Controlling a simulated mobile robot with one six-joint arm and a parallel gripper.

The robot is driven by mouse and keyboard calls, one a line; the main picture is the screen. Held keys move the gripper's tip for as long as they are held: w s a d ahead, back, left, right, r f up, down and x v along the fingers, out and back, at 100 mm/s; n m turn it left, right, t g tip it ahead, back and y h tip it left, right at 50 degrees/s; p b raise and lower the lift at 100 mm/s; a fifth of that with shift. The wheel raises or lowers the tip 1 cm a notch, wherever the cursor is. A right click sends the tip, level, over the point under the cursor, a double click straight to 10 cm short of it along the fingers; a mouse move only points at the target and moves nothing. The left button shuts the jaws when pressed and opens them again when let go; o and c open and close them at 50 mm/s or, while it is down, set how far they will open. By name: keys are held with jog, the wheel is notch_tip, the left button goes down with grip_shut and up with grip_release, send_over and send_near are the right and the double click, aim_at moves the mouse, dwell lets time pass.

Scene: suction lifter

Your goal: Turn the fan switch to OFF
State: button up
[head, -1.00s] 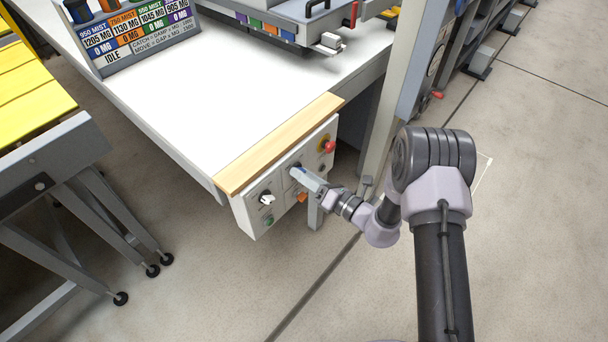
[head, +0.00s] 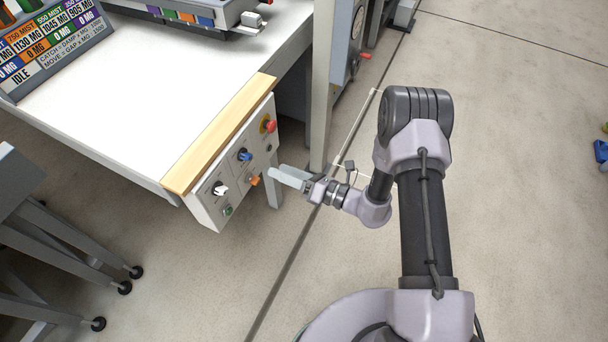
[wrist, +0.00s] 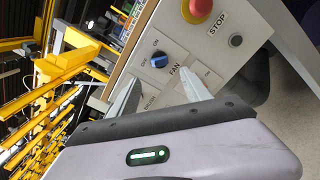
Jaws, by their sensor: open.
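The fan switch is a blue knob (wrist: 158,61) on the panel, with FAN, ON and OFF lettering around it in the wrist view. The knob also shows in the head view (head: 245,155), uncovered. My gripper (head: 271,173) is off the panel, to the right of the knob and apart from it. In the wrist view my gripper (wrist: 160,76) has its two fingers spread, with nothing between them, and the knob appears beyond their tips.
The control panel (head: 203,208) hangs on the table's front edge under a wooden strip (head: 220,135). It also carries a red stop button (head: 270,126), a white-handled knob (head: 220,189), an orange switch (head: 254,180) and a green button (head: 228,211).

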jog(key=p+v, duration=0.1)
jog(key=v, duration=0.6)
jog(key=shift+d, duration=0.25)
jog(key=s+a+r+n+g+h, duration=0.1)
jog(key=s+r+n+g+h, duration=0.1)
jog(key=s+r+n+g, duration=0.5)
jog(key=s+a+r+n+g+h, duration=0.1)
jog(key=s+r+n+g+h, duration=0.1)
jog(key=r+n, duration=0.75)
jog(key=s+d+r+n+t+h, duration=0.7)
jog(key=s+d+r+n+h, duration=0.2)
jog(key=d+r, duration=0.3)
jog(key=shift+d+r+n+t+h, duration=0.15)
jog(key=shift+d+n+t+h, duration=0.25)
jog(key=shift+d+n+h, duration=0.3)
jog(key=shift+s+a, duration=0.1)
jog(key=shift+s, duration=0.05)
